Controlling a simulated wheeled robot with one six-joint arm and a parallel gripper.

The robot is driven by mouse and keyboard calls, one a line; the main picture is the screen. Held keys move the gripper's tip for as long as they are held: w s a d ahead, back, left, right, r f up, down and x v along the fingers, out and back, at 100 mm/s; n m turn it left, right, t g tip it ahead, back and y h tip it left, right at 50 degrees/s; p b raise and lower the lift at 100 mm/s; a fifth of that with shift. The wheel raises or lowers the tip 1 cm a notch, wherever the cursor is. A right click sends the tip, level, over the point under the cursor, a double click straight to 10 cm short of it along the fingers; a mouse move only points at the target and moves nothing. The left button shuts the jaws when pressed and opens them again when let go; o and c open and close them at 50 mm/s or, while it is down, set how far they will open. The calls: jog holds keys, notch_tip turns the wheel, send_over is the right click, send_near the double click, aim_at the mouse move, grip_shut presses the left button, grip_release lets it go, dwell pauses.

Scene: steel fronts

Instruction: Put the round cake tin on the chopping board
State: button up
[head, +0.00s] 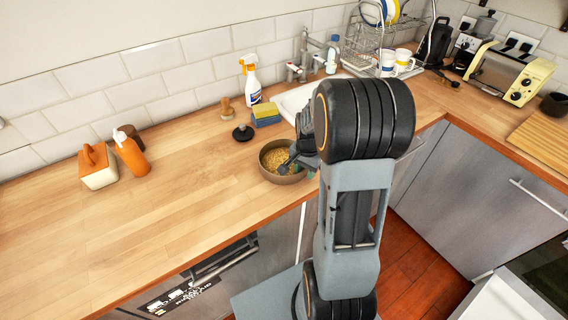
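The round cake tin (272,177), brown-grey outside with a golden inside, is on the wooden worktop near its front edge, left of the sink. My gripper (288,166) is at the tin's right side, with its dark fingers over or at the rim. My arm hides part of this area, and I cannot tell whether the fingers are closed on the rim. The chopping board (541,147), a ribbed wooden rectangle, lies on the right-hand worktop at the picture's right edge. Its visible top is bare.
A sponge (266,119), spray bottle (251,84) and black stopper-like item (243,133) stand behind the tin. A dish rack (372,45), mugs (388,63) and a toaster (510,75) stand further right.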

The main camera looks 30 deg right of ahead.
grip_shut()
jog(key=shift+r, duration=0.15)
dwell(0.4)
jog(key=shift+r, duration=0.6)
jog(key=s+a+r+b, duration=0.1)
jog(key=s+a+r, duration=0.1)
jog(key=s+r, duration=0.3)
jog(key=s+a+r, duration=0.2)
jog(key=s+r, duration=0.4)
jog(key=s, duration=0.2)
jog(key=shift+s+a+r+b, duration=0.15)
jog(key=shift+a+r+b, duration=0.1)
jog(key=shift+r+b, duration=0.1)
